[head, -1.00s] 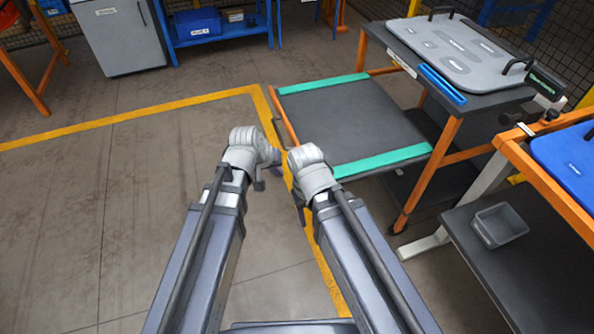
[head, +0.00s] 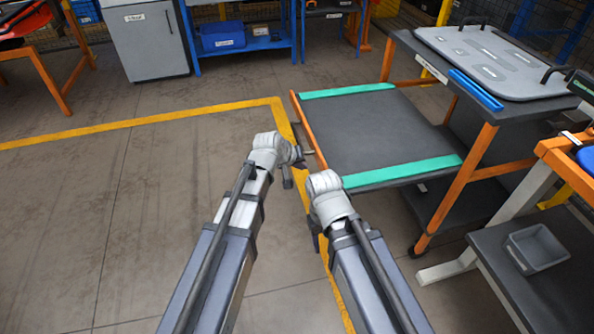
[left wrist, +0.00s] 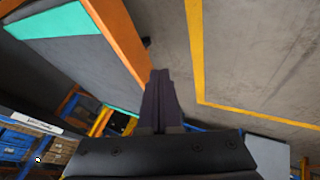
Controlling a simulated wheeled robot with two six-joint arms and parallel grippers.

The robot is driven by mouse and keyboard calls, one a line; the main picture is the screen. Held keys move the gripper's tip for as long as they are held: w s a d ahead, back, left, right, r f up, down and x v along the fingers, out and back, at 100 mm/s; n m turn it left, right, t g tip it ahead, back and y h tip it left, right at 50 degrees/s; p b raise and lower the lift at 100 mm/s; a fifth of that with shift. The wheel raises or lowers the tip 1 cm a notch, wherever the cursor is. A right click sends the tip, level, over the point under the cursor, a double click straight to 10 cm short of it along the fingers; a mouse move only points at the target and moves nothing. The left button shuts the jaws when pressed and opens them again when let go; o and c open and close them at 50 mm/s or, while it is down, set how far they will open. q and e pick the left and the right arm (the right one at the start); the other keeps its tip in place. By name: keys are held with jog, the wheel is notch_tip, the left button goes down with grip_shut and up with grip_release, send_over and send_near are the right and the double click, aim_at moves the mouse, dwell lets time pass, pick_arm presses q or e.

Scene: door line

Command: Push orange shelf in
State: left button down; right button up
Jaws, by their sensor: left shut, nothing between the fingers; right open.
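The pull-out shelf (head: 375,132) has a dark top, two teal strips and an orange front edge (head: 299,116). It sticks out to the left from under the grey cart top. My left gripper (head: 303,157) is shut and empty, close beside the orange edge; I cannot tell whether it touches. In the left wrist view its closed fingers (left wrist: 158,90) lie by the end of the orange edge (left wrist: 120,42). My right gripper (head: 317,240) is lower, left of the shelf's near corner; its fingers are mostly hidden behind its wrist.
The cart top (head: 490,62) carries a grey panel with black handles and a blue bar. A workbench with a grey bin (head: 537,248) stands at the right. A yellow floor line (head: 140,124) runs beside the shelf. The floor at the left is clear.

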aim_at(322, 168)
pick_arm(q)
jog(key=shift+w+d+f+b, duration=0.15)
jog(key=shift+w+d+f, duration=0.2)
jog(key=shift+d, duration=0.45)
jog(key=shift+w+d+f+b, duration=0.1)
jog(key=shift+w+d+f, duration=0.25)
jog(key=shift+d, duration=0.4)
jog(key=shift+w+d+f+b, duration=0.2)
jog(key=shift+w+d, duration=0.25)
jog(key=shift+d, duration=0.35)
jog(key=shift+d, duration=0.1)
